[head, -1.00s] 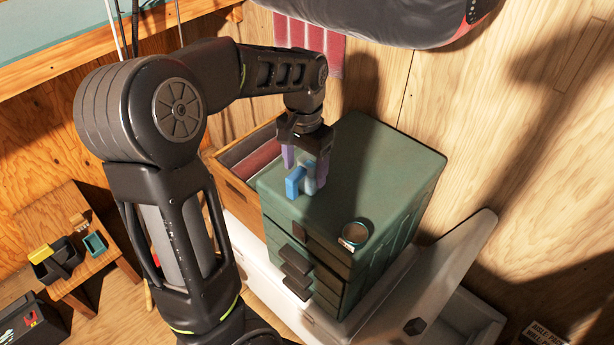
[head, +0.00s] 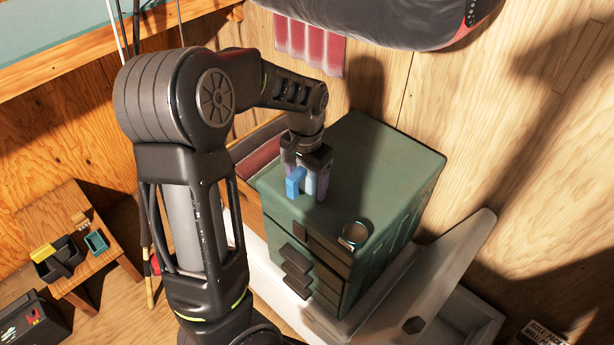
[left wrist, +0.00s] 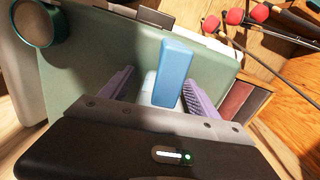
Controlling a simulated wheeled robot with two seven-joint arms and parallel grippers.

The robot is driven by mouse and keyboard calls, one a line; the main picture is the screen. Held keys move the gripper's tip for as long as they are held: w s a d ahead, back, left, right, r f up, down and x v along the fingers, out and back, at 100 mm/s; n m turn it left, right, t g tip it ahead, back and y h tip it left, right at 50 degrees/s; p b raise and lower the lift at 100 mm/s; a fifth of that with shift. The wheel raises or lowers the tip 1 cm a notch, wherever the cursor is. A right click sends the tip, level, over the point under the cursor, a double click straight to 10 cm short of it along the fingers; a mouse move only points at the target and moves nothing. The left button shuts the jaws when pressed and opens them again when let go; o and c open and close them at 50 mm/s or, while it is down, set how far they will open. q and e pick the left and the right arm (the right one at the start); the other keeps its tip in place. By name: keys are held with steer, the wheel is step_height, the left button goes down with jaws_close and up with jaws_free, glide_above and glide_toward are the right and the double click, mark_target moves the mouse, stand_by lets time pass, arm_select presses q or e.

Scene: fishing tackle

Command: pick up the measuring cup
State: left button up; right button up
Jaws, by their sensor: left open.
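The measuring cup (head: 295,182) stands on top of the green drawer chest near its left edge. Its blue handle faces the front, and its pale body is partly hidden by my gripper. My left gripper (head: 307,178) is open and points down over the cup, with purple fingers at its sides. In the left wrist view the blue handle of the measuring cup (left wrist: 174,72) shows between the two spread fingers of the left gripper (left wrist: 158,82). Whether a finger touches the cup cannot be told. My right gripper is not in view.
A round teal-rimmed container (head: 354,234) stands at the chest's (head: 400,165) front right; the chest top is otherwise clear. A wooden box (head: 250,215) adjoins on the left, and a dark padded bag (head: 385,20) hangs above. A small wooden table (head: 75,215) is at lower left.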

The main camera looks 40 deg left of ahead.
arm_select(q)
steer(key=shift+c, duration=0.3)
jaws_close()
stand_by(0.7)
